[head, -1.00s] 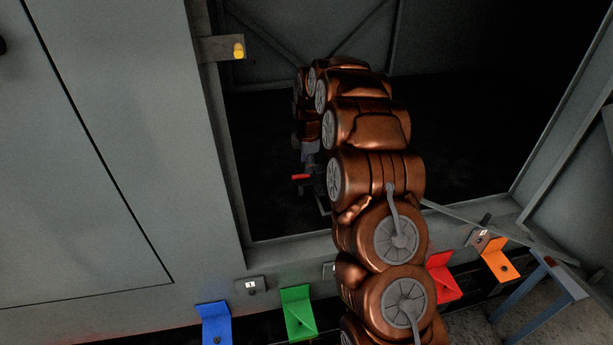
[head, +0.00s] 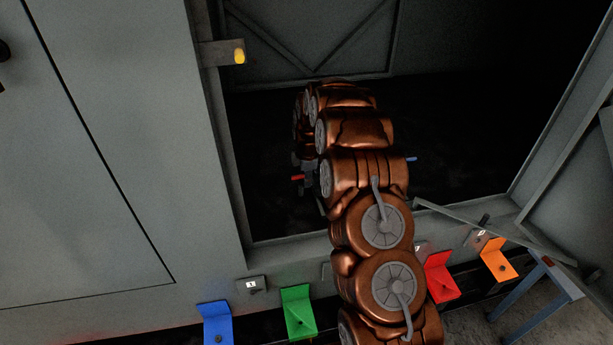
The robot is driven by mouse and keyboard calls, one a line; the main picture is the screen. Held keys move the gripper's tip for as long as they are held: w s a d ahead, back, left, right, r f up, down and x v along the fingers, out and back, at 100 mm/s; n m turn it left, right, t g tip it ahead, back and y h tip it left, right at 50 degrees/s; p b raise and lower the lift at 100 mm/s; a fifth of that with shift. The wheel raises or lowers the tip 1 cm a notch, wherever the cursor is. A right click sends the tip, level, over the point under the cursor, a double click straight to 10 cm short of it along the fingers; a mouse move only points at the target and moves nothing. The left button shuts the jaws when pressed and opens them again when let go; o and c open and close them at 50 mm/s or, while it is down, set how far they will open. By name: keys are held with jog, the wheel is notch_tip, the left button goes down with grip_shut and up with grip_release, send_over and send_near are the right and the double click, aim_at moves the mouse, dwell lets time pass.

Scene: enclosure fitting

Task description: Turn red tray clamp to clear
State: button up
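The red clamp handle (head: 297,177) is a small red bar low inside the dark enclosure, just left of my arm. My copper-coloured arm reaches over the enclosure's front edge and bends down inside. My gripper (head: 309,182) is a dark grey shape beside the red handle, mostly hidden behind my arm. I cannot tell whether it touches the handle or whether its fingers are open. The tray itself is too dark to make out.
A blue handle (head: 411,159) shows right of my arm. A yellow-tipped bracket (head: 238,53) juts from the left frame. Blue (head: 216,322), green (head: 298,312), red (head: 439,277) and orange (head: 496,258) brackets line the front. The enclosure's right side looks open.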

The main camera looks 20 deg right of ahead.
grip_shut()
jog(key=shift+m, duration=0.3)
jog(key=m+b, duration=0.2)
jog(key=m, duration=0.1)
jog(key=m+h+b, duration=0.1)
jog(key=m+b, duration=0.1)
jog(key=shift+s+a+f+g, duration=0.15)
jog(key=shift+s+a+g, duration=0.15)
jog(key=m+b, duration=0.1)
jog(key=m, duration=0.1)
jog(key=m+b, duration=0.1)
jog(key=m, duration=0.1)
jog(key=m+b, duration=0.1)
jog(key=shift+s+a+m+g+h, duration=0.2)
jog(key=shift+a+m+g+h, duration=0.1)
jog(key=shift+a+m+g, duration=0.1)
jog(key=m+b, duration=0.1)
jog(key=m, duration=0.3)
jog(key=m+g+b, duration=0.1)
jog(key=m, duration=0.1)
jog(key=shift+a+m+b, duration=0.3)
jog(key=shift+a, duration=0.1)
jog(key=shift+r, duration=0.2)
jog(key=shift+o, duration=0.8)
grip_release()
